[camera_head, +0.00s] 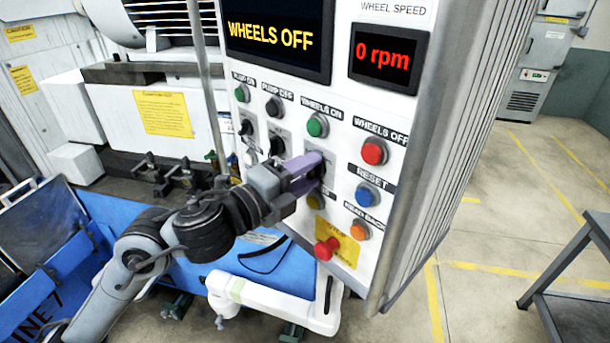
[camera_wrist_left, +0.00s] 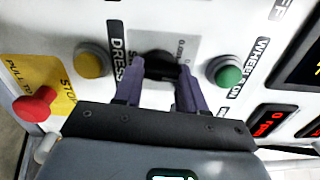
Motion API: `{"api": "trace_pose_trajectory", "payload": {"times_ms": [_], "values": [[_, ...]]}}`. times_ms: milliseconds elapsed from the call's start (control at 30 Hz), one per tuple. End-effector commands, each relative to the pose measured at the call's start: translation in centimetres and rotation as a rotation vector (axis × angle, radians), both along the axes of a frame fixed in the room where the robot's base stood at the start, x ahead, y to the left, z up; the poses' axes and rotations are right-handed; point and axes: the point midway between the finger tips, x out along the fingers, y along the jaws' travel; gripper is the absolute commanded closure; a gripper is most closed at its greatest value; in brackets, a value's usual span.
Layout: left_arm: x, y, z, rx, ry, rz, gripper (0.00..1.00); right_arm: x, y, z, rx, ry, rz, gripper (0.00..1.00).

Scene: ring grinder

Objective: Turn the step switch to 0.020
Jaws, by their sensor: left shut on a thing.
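The step switch is a black knob (camera_wrist_left: 160,67) on a light plate with small scale marks, on the white control panel (camera_head: 345,100). In the left wrist view it sits between the two purple fingers of my left gripper (camera_wrist_left: 160,92), which is shut on it. In the head view my left gripper (camera_head: 312,170) reaches the panel from the left and covers most of the knob. The scale numbers are too blurred and partly hidden to read the setting. My right gripper is not in view.
Around the switch are the green wheels-on button (camera_head: 317,125), red wheels-off button (camera_head: 374,151), blue reset button (camera_head: 367,195), and orange button (camera_head: 358,231). A red stop button (camera_head: 326,248) is below. The display (camera_head: 275,37) reads WHEELS OFF and the speed display (camera_head: 386,58) 0 rpm.

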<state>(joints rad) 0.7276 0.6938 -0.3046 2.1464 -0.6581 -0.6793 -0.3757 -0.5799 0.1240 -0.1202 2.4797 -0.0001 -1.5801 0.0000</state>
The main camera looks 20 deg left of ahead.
Motion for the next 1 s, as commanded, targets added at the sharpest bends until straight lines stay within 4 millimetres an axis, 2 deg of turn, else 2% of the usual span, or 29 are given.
{"api": "trace_pose_trajectory", "payload": {"times_ms": [600, 1000], "values": [[0.0, 0.0, -0.3, 0.469, -0.222, 0.0, 0.9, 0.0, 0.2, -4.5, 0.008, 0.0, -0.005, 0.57], [0.0, 0.0, -0.2, 0.672, -0.316, -0.001, 0.9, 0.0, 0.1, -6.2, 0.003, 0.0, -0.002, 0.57]]}}
